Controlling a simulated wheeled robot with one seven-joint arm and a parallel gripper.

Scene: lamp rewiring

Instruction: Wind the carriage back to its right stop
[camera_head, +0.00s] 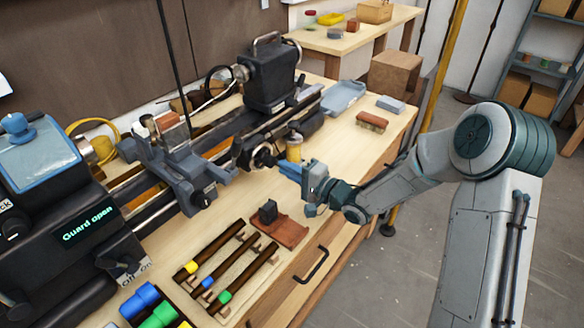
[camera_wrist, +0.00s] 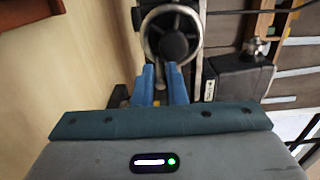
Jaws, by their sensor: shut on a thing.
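The grey carriage (camera_head: 178,168) sits on the lathe's bed rails (camera_head: 225,130), left of the handwheel and apart from it. The handwheel (camera_head: 262,158) is at the right front end of the lathe. In the wrist view, the handwheel (camera_wrist: 151,36) shows as a metal ring around a dark hub. My gripper (camera_head: 282,167) reaches it from the right. In the wrist view, the blue fingers of my gripper (camera_wrist: 164,72) are shut at the ring's near edge. I cannot make out the right stop.
A brush (camera_head: 371,122) lies at the right. The display reads "Guard open".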

